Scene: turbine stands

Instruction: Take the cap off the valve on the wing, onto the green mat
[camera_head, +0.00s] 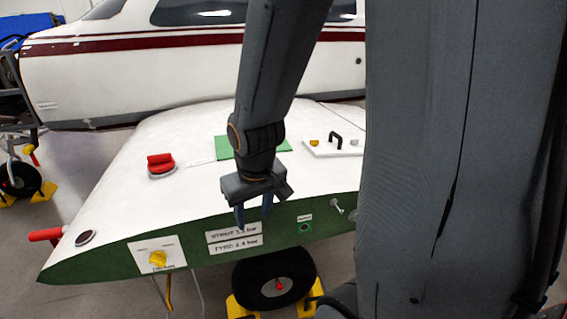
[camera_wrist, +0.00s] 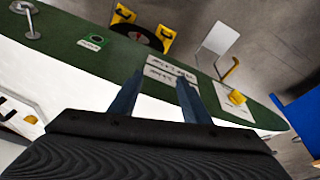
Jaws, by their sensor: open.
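The white wing (camera_head: 120,205) has a green front edge. The green mat (camera_head: 222,147) lies flat on its top, partly hidden behind my arm. My gripper (camera_head: 253,216) is open and empty, fingers pointing down in front of the pressure labels (camera_head: 234,243); its fingers also show in the wrist view (camera_wrist: 158,98). On the front edge, right of the gripper, is a small round green-ringed fitting (camera_head: 305,227), seen also in the wrist view (camera_wrist: 96,40). Farther right is a silver fitting (camera_head: 338,206). I cannot tell which part is the valve cap.
A red-handled part (camera_head: 160,163) and a white plate with a black handle (camera_head: 335,140) are on the wing top. A yellow knob (camera_head: 157,259) is on the front edge. A wheel (camera_head: 274,283) with yellow chocks stands below. The fuselage (camera_head: 130,75) rises behind.

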